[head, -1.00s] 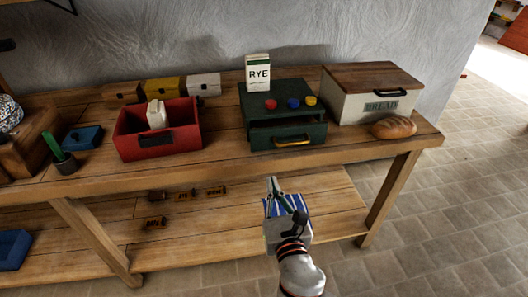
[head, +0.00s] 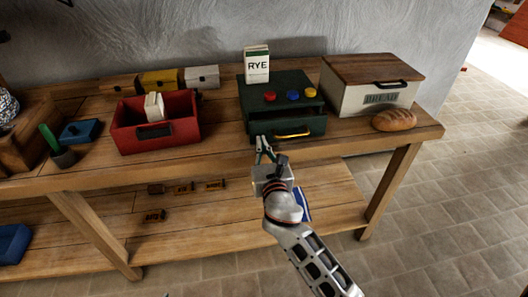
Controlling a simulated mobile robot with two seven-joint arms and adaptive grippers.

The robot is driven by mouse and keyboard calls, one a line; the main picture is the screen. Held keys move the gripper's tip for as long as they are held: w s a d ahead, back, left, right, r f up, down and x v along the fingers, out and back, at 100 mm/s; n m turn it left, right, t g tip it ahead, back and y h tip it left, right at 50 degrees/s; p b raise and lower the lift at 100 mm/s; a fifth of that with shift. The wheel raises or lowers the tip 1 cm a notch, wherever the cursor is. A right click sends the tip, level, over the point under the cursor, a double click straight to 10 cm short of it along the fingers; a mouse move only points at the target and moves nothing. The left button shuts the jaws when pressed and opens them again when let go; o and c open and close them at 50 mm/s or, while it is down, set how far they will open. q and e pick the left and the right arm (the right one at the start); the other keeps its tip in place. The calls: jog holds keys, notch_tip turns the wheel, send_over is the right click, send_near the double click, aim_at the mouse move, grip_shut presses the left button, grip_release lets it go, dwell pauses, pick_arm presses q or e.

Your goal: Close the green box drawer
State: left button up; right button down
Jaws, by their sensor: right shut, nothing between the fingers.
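The green box (head: 270,84) stands on the wooden workbench against the wall. Its drawer (head: 294,127) faces me, slightly pulled out, with a yellow handle (head: 291,135) on its front. A dark gap shows above the drawer front. My right gripper (head: 262,146) is shut and empty, at the bench's front edge just below the left part of the drawer front. I cannot tell whether its fingertips touch the drawer. My left gripper is not in view.
A RYE packet (head: 257,65) and red, blue and yellow knobs sit on the box. An open red box (head: 154,124) stands to its left. A bread box (head: 370,86) and a loaf (head: 394,120) are to its right. The lower shelf (head: 220,215) holds small labelled blocks.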

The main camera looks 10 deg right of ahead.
aim_at(260, 134)
jog(key=shift+w, duration=0.2)
jog(key=w, duration=0.4)
jog(key=shift+r, duration=0.1)
jog(key=shift+w+r, duration=0.1)
dwell(0.4)
